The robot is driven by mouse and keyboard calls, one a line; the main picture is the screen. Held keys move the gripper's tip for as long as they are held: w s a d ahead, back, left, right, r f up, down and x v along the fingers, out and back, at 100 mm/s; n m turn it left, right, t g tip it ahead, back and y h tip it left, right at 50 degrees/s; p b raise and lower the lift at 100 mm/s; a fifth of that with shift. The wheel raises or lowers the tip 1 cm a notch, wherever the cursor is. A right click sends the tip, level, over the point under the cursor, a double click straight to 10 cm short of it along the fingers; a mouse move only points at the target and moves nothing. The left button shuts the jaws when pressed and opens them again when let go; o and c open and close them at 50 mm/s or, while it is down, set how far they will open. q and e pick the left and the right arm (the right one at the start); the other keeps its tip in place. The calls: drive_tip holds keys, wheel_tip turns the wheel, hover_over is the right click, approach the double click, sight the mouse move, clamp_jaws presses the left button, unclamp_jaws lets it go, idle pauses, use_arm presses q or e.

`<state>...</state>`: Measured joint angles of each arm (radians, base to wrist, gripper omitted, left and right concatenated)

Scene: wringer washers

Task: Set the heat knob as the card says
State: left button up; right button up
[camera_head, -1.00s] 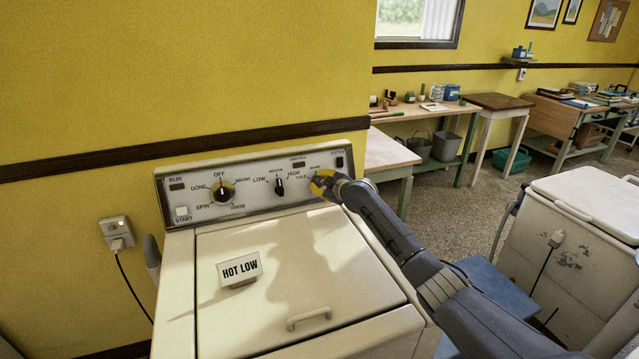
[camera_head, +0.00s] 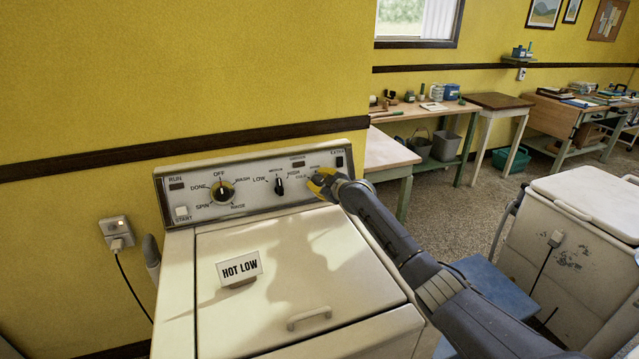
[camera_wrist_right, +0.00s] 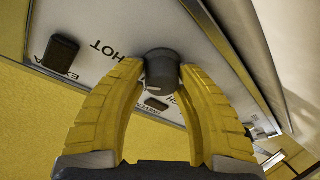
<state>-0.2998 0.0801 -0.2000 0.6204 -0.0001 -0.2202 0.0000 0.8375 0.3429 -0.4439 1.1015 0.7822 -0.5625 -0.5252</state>
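A white card (camera_head: 239,268) reading "HOT LOW" stands on the washer lid. The washer's control panel (camera_head: 253,206) is upright behind the lid. My right gripper (camera_head: 318,184) is at the panel's right end and hides the knob there in the head view. In the right wrist view the grey heat knob (camera_wrist_right: 162,72) sits between the yellow fingertips, which touch it on both sides. The middle knob (camera_head: 279,187) has LOW and HIGH labels. My left gripper is not in view.
A large cycle dial (camera_head: 223,191) with an OFF label and a START button (camera_head: 182,212) are on the panel's left. A dark EXTRA switch (camera_head: 339,162) is close to my right gripper, also in the wrist view (camera_wrist_right: 60,53). The lid handle (camera_head: 309,317) is in front.

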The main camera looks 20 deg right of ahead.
drive_tip(key=o, duration=0.4)
drive_tip(key=shift+f, duration=0.1)
drive_tip(key=shift+o, duration=0.3)
drive_tip(key=shift+s+d, duration=0.1)
drive_tip(key=v, duration=1.2)
